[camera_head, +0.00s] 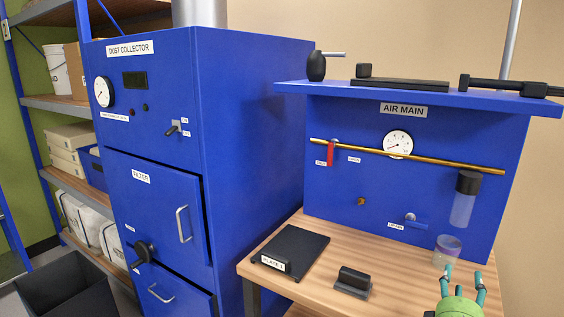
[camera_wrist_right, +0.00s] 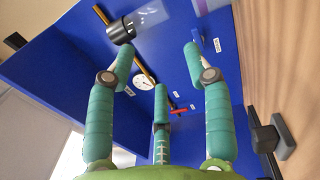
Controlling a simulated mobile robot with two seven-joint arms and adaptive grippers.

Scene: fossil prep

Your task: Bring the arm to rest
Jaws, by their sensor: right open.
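My right gripper (camera_head: 463,273) shows at the bottom right of the head view, over the right end of the wooden bench (camera_head: 375,280). Its teal fingers are spread, and nothing is seen between them. In the right wrist view the gripper (camera_wrist_right: 158,62) is open, with three fingers pointing toward the blue air main panel (camera_wrist_right: 90,75). In the head view a clear jar (camera_head: 447,251) stands on the bench just behind the fingertips; I cannot tell whether they touch. My left gripper is not in view.
The air main panel (camera_head: 320,205) carries a gauge (camera_head: 397,143), a brass pipe, a red lever (camera_head: 331,154) and a black-capped clear bowl (camera_head: 463,205). A black plate (camera_head: 292,248) and a black block (camera_head: 352,281) lie on the bench. The dust collector (camera_head: 250,150) stands left.

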